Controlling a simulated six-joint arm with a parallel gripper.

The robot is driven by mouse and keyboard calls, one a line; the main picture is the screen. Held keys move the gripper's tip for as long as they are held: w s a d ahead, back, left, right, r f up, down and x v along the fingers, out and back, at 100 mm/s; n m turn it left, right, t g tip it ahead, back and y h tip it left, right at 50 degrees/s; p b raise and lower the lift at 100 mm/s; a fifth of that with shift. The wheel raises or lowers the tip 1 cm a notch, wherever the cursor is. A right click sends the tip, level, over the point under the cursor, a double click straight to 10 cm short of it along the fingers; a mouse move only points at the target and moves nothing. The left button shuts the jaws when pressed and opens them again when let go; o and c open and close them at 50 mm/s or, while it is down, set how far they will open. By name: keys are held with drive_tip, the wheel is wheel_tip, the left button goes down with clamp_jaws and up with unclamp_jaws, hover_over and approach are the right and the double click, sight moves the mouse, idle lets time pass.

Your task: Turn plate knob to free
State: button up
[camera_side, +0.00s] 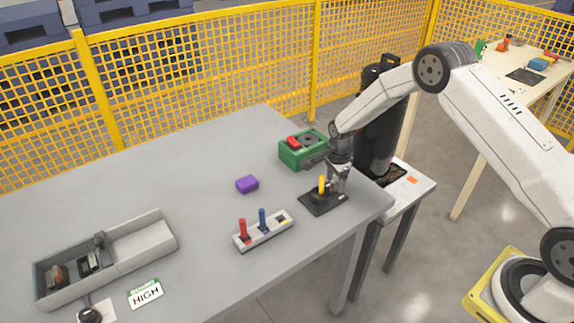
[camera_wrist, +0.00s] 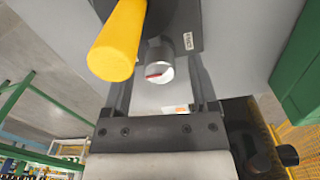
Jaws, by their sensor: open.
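A black plate (camera_side: 314,207) lies near the right corner of the grey table, with a yellow handle (camera_side: 322,184) standing up from it. In the wrist view the yellow handle (camera_wrist: 118,45) looms large at upper left, beside the dark plate (camera_wrist: 186,25). A small round silvery knob (camera_wrist: 160,72) with a red mark sits at the plate's edge. My gripper (camera_side: 337,186) is low over the plate, just right of the yellow handle. In the wrist view my gripper (camera_wrist: 164,78) is open, with its fingers either side of the knob. Contact cannot be told.
A green box (camera_side: 301,154) with a red top stands just behind my gripper. A grey block with red and blue pegs (camera_side: 263,232), a purple block (camera_side: 247,184), a grey tray (camera_side: 143,243) and a HIGH card (camera_side: 145,294) lie to the left. A black cylinder (camera_side: 378,140) stands beyond the table.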

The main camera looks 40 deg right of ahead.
clamp_jaws()
